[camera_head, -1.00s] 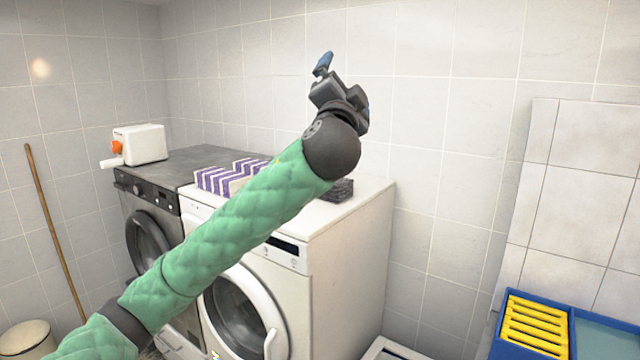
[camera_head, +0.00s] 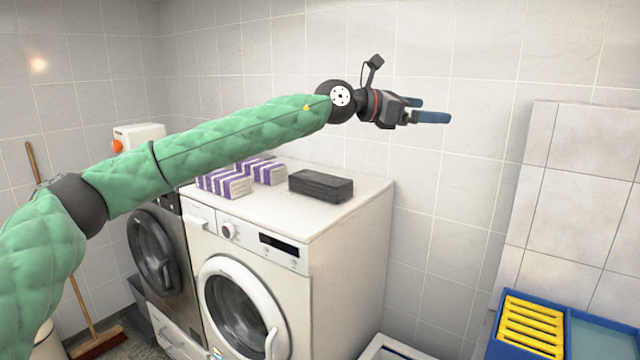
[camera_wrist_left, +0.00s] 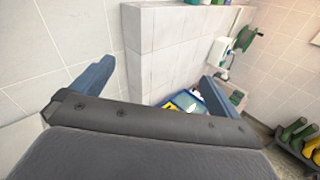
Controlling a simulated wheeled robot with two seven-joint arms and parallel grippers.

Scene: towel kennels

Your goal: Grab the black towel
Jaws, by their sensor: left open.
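The black towel (camera_head: 321,186) lies folded as a flat block on top of the white washing machine (camera_head: 345,245), near its right side. My left gripper (camera_head: 432,110) is open and empty. It is raised above the washer and to the right of the towel, with its blue fingers pointing right. In the left wrist view the two blue fingers (camera_wrist_left: 152,88) stand wide apart with nothing between them, and the towel does not show there. My right gripper is in neither view.
Purple-and-white striped towels (camera_head: 225,182) lie left of the black towel. A dark grey washer stands further left, with a white device (camera_head: 140,136) on it. A blue bin with a yellow rack (camera_head: 530,325) is at lower right. The tiled wall is behind.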

